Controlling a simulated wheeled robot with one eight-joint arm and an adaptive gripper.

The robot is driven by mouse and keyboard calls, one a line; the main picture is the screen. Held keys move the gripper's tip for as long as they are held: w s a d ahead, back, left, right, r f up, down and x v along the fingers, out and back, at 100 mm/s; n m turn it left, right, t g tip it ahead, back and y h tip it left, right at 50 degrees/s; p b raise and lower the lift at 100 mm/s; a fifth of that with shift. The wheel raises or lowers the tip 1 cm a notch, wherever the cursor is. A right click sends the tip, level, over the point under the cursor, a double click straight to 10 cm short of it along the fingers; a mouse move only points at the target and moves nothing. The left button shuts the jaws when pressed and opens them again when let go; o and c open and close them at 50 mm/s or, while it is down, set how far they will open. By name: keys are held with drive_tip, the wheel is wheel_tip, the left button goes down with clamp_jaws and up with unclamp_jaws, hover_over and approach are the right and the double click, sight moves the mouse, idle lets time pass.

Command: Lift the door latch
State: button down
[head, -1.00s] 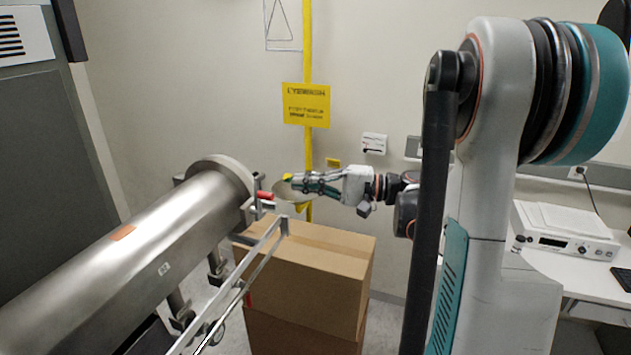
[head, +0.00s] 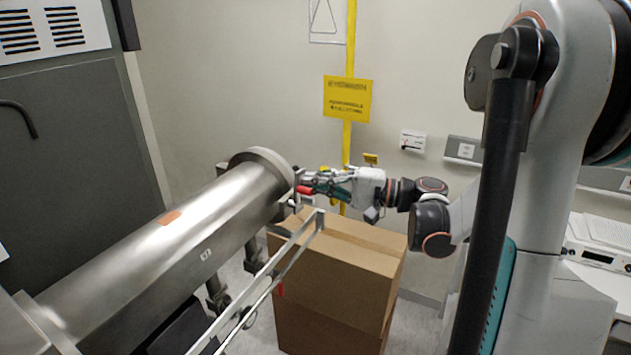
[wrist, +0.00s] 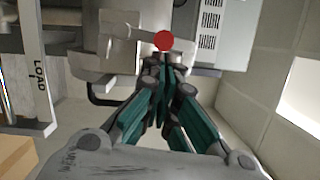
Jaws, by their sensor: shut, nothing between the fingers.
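The door latch shows as a short handle with a red end (head: 304,190) at the right end of the steel cylinder (head: 170,240). In the wrist view its round red knob (wrist: 164,41) is just ahead of my fingertips. My gripper (head: 300,178) is at the cylinder's door end, close to the red handle and slightly above it in the head view. Its fingers (wrist: 163,66) are together with nothing between them. I cannot tell whether the fingertips touch the knob. The latch's pivot is small and partly hidden.
Cardboard boxes (head: 350,255) stand stacked below my gripper. A metal rail frame (head: 265,280) runs in front of the cylinder, and its "LOAD" label (wrist: 40,80) shows in the wrist view. A dark cabinet (head: 75,150) stands at left. A yellow sign (head: 347,99) hangs on the wall behind.

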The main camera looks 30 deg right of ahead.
drive_tip(key=n, duration=0.1)
drive_tip(key=s+a+n+b, duration=0.1)
drive_tip(key=shift+a+r+n+g, duration=0.25)
drive_tip(key=shift+r+n+g, duration=0.05)
drive_tip(key=shift+r, duration=0.1)
idle(1.1)
drive_tip(key=shift+w, duration=0.1)
